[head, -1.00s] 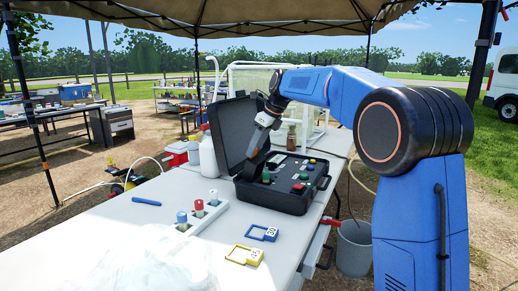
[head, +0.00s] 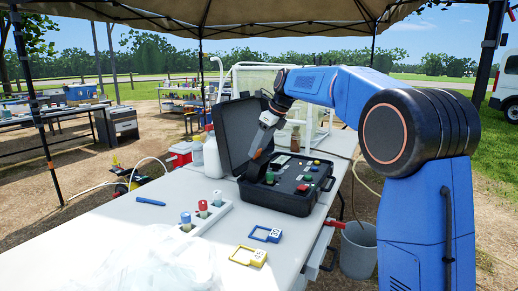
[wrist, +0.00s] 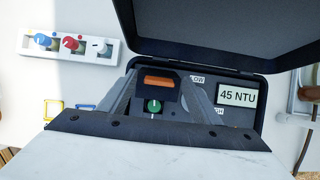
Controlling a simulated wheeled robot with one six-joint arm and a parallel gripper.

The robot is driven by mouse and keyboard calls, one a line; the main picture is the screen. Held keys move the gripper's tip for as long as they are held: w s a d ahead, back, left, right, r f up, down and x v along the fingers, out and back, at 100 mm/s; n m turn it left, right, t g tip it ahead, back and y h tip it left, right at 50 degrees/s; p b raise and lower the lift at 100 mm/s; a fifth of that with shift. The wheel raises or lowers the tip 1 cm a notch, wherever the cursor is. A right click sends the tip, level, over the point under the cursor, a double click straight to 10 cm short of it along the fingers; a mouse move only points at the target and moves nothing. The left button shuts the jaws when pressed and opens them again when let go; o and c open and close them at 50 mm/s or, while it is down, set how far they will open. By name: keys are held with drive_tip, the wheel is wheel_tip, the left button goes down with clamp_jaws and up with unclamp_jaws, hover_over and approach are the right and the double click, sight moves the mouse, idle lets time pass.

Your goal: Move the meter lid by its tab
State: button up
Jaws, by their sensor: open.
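The meter is a black case (head: 290,203) on the white table, with its big cover (head: 233,125) standing open at the back. In the wrist view a small dark lid with an orange tab (wrist: 158,82) sits over the panel, between my fingers. My gripper (wrist: 157,88) is open, with one finger on each side of the tab; I cannot tell whether they touch it. In the head view my gripper (head: 257,156) reaches down to the left part of the panel. A green knob (wrist: 153,106) shows just below the tab. The lid's hinge is hidden.
A display (wrist: 237,95) reads 45 NTU. A white rack (head: 205,217) with several capped vials stands left of the case. Blue (head: 265,234) and yellow (head: 248,256) tags and a blue pen (head: 150,201) lie in front. White bottles stand behind left. The front of the table is mostly clear.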

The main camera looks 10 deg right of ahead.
drive_tip(key=v, duration=1.6)
drive_tip(key=shift+d+r, duration=0.15)
drive_tip(key=shift+r, duration=0.15)
drive_tip(key=shift+s, duration=0.2)
drive_tip(key=s+d+f+n+h, duration=0.15)
drive_tip(key=s+f+n, duration=0.25)
drive_tip(key=s, duration=0.4)
drive_tip(key=s+d+f+n+t, duration=0.15)
drive_tip(key=s+f+n, duration=0.25)
drive_tip(key=s, duration=0.4)
drive_tip(key=s+d+f+n+g+h, duration=0.1)
drive_tip(key=s+d+f+n, duration=0.3)
drive_tip(key=s, duration=0.5)
drive_tip(key=s+d+f+n+t+h, duration=0.1)
drive_tip(key=s+d+f+n, duration=0.2)
drive_tip(key=s+f+n, duration=1)
drive_tip(key=s+f, duration=0.8)
drive_tip(key=f, duration=0.1)
drive_tip(key=shift+s+h, duration=0.3)
drive_tip(key=shift+h, duration=0.05)
